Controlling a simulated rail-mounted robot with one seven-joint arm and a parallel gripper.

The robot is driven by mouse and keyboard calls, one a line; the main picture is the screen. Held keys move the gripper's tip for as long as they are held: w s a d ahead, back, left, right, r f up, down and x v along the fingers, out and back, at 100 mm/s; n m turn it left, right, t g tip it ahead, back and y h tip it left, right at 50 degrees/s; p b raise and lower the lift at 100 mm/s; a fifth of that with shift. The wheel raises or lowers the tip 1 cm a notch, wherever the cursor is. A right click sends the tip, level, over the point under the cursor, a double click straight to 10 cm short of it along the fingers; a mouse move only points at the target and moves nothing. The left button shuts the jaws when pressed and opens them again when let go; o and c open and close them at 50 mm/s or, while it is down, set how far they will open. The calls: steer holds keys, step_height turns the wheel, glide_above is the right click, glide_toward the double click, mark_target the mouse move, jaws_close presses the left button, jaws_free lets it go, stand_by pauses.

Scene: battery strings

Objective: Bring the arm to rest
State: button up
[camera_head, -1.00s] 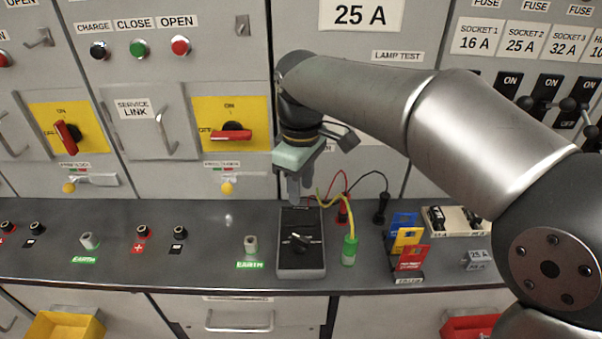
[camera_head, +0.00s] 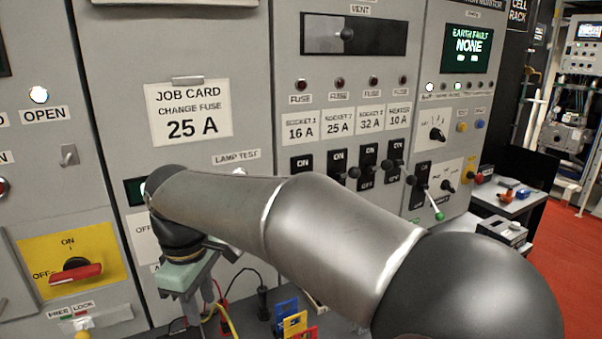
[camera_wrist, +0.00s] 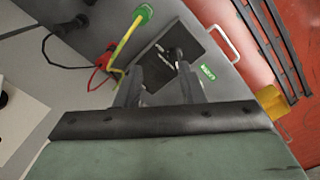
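My gripper (camera_wrist: 159,70) is open in the wrist view, its two dark fingers apart with nothing held between them. Beyond the fingers lies a black meter box (camera_wrist: 152,56) with a knob, on the grey bench. I cannot tell the height of the fingertips above it. In the head view my gripper (camera_head: 207,296) hangs at the lower left, below the pale green wrist block. Its fingertips are partly hidden there by leads and the frame's bottom edge. My arm reaches across the picture from the lower right.
A yellow-green lead with a green plug (camera_wrist: 143,12), a red plug (camera_wrist: 105,61) and a black plug (camera_wrist: 76,22) lie close beside the meter. Blue (camera_head: 286,308) and yellow (camera_head: 295,323) fuse holders stand right of my gripper. Switch handles, including a green-tipped lever (camera_head: 437,212), project from the panel.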

steer(key=d+f+m, duration=0.3)
steer(key=d+m, duration=0.2)
steer(key=d, duration=0.9)
steer(key=s+d+f+m, duration=0.4)
steer(key=s+d+m, duration=0.1)
steer(key=d, duration=0.5)
steer(key=s+d+f+m, duration=0.5)
steer(key=s+d+m, duration=0.1)
steer(key=d, duration=0.4)
steer(key=shift+s+d+f, duration=0.15)
steer(key=shift+s+d, duration=0.1)
steer(key=shift+s, duration=0.05)
